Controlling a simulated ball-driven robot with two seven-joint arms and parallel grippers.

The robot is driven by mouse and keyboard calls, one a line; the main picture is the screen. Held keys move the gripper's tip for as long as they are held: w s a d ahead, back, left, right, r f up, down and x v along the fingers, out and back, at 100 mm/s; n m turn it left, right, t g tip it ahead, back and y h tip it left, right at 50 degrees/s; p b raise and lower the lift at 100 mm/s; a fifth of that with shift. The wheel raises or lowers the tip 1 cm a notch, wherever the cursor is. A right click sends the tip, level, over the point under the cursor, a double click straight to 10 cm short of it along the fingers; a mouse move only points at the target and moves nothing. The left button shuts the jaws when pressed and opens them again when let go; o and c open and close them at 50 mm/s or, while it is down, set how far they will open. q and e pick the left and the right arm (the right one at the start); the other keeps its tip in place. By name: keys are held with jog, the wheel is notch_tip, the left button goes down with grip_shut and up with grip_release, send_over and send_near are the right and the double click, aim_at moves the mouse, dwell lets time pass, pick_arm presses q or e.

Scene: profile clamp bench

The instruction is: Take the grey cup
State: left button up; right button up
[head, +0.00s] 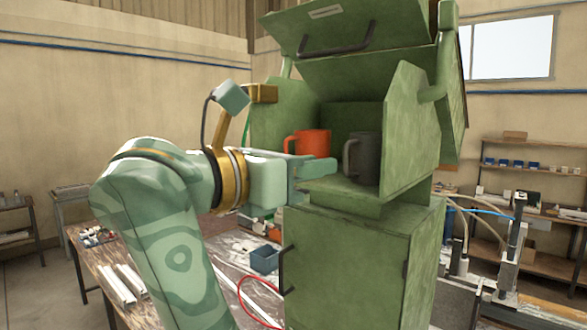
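The grey cup (366,158) stands upright on the floor of an open green cabinet compartment, towards its right side. Its handle points left. A red-orange cup (313,141) stands in the same compartment to its left, its lower part hidden behind my gripper.
The green cabinet (420,135) has side walls around the compartment and a raised flap (350,28) with a dark handle above. A closed lower door (345,270) is below. A workbench (95,262) with metal profiles and a blue bin (264,259) stands left.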

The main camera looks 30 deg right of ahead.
aim_at(346, 154)
jog(key=x, duration=0.3)
jog(key=shift+s+r, duration=0.15)
jog(key=shift+x, duration=2)
jog(key=shift+d, duration=0.1)
grip_shut()
jog(key=shift+r, duration=0.15)
